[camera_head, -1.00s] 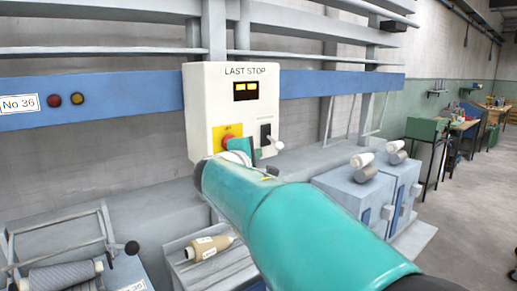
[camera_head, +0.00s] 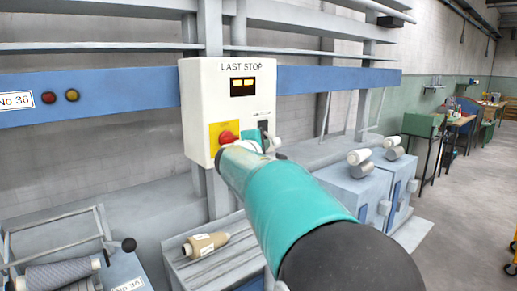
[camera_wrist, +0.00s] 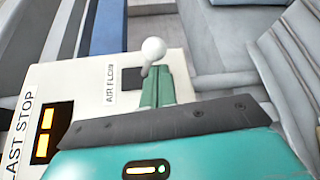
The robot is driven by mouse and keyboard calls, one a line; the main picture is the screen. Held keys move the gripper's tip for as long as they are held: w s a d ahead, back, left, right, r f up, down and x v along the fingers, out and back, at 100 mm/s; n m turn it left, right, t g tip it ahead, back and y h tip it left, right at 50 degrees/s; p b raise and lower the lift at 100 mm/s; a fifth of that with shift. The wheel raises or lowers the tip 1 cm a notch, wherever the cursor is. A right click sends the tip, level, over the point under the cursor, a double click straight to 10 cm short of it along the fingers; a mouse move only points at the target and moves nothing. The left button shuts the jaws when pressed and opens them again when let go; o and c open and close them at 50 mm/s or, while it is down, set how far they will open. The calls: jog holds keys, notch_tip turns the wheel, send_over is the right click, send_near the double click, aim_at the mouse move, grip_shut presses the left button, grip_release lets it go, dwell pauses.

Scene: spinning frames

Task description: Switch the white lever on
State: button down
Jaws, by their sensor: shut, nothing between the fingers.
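The white lever has a round white knob (camera_wrist: 153,49) on a short stem, set at a dark slot (camera_wrist: 132,78) labelled "AIR FLOW" on the white panel (camera_wrist: 62,92). In the head view the lever knob (camera_head: 275,143) sticks out at the panel's lower right, just past my arm. My gripper (camera_wrist: 157,76) is shut and empty. Its green fingertips are right at the lever's stem, just below the knob in the wrist view. I cannot tell whether they touch it. In the head view my arm hides the lever's base and most of my gripper.
A red button (camera_head: 228,137) on a yellow plate (camera_head: 218,130) sits left of the lever, close to my arm. A display (camera_head: 243,87) is above. A blue rail (camera_head: 120,90) runs behind the panel. A yarn cone (camera_head: 205,244) lies below.

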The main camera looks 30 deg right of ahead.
jog(key=shift+w+d, duration=0.4)
jog(key=shift+d, duration=0.15)
jog(key=shift+s+r+n+g, duration=0.2)
jog(key=shift+r+n+g, duration=0.2)
jog(key=shift+n+g, duration=0.3)
dwell(0.5)
jog(key=shift+r+n+y, duration=0.15)
jog(key=shift+n+y, duration=0.15)
jog(key=shift+s+r+n+g+y, duration=0.1)
jog(key=shift+r+n+g+y, duration=0.2)
jog(key=shift+r+n+g, duration=0.6)
jog(key=shift+r, duration=0.45)
dwell(0.9)
jog(key=shift+d+r, duration=0.1)
jog(key=shift+r, duration=0.65)
